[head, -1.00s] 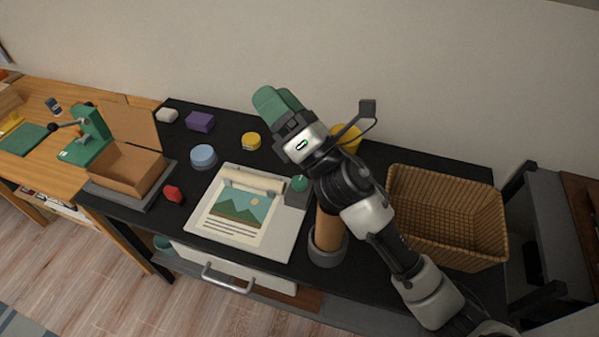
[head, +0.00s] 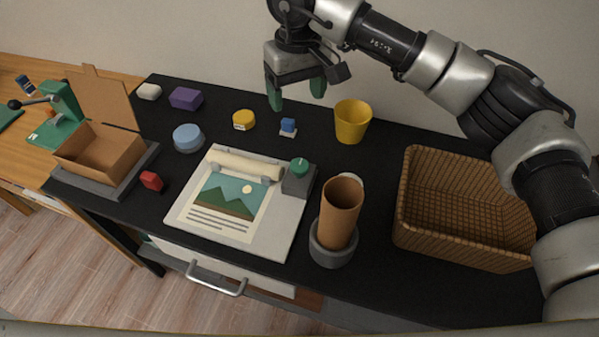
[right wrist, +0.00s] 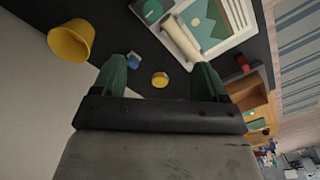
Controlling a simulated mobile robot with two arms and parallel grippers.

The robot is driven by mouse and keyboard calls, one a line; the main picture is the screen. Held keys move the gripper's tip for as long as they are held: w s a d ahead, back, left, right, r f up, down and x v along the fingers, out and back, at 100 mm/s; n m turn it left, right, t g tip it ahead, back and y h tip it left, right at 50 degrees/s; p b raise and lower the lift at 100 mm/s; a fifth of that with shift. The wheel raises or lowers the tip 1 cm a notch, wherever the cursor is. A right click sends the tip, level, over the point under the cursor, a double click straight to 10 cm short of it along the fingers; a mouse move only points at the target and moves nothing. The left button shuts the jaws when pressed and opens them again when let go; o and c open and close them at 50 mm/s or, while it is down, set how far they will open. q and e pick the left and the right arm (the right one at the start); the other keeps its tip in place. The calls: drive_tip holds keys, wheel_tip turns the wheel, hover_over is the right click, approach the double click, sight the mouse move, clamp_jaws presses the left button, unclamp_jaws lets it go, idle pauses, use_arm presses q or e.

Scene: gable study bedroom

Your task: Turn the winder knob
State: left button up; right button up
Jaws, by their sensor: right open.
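The winder knob (head: 299,167) is a small green knob on a dark grey block at the right end of a cream paper roll (head: 241,165). The roll lies across the top of a white board (head: 281,228) with a mountain picture. The knob also shows near the top of the right wrist view (right wrist: 152,11). My right gripper (head: 296,100) is open and empty, with green fingertips pointing down, above the back of the black table, behind the knob and apart from it. My left gripper is not in view.
A brown cup in a grey holder (head: 332,254) stands right of the board. A yellow cup (head: 352,122), a small blue block (head: 288,125) and a yellow tin (head: 243,120) are behind it. A wicker basket (head: 414,200) is at the right; an open cardboard box (head: 95,157) is at the left.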

drive_tip(key=b, duration=0.8)
hover_over(300, 164)
wheel_tip(300, 164, down, 10)
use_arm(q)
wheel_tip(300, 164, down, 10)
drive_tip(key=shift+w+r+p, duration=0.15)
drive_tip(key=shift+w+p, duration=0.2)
use_arm(e)
wheel_tip(300, 164, down, 11)
drive_tip(key=shift+s+r, duration=0.1)
drive_tip(key=shift+r, duration=0.05)
drive_tip(key=shift+c, duration=0.4)
drive_tip(key=c, duration=0.8)
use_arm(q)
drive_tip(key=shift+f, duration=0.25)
